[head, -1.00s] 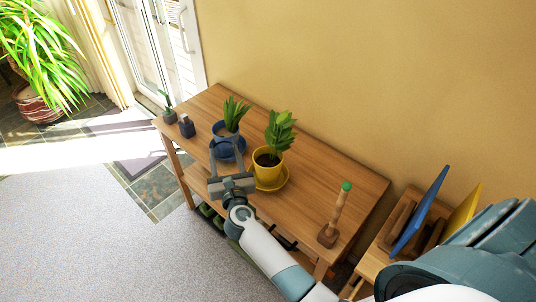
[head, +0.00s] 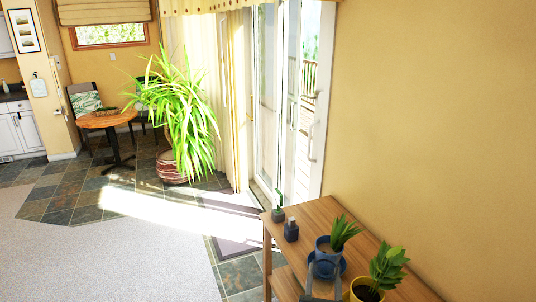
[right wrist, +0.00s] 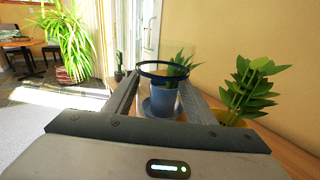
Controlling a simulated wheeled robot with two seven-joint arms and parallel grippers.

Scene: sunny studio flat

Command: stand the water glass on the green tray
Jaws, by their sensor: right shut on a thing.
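The water glass (right wrist: 163,70) is a clear, see-through cylinder with a dark ring, in the middle of the right wrist view. My right gripper (right wrist: 160,98) is shut on it, one finger on each side. In the head view the fingers of my right gripper (head: 325,272) show at the bottom edge, in front of the blue plant pot. The glass is hard to make out there. I see no green tray in these frames. My left gripper is not in view.
The wooden side table (head: 322,212) carries a blue-potted plant (head: 343,233), a yellow-potted plant (head: 384,272), a dark bottle (head: 291,231) and a small green plant (head: 279,207). A large plant (head: 185,110) stands by the glass door. A round table (head: 107,119) is farther back. The carpet (head: 110,260) is clear.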

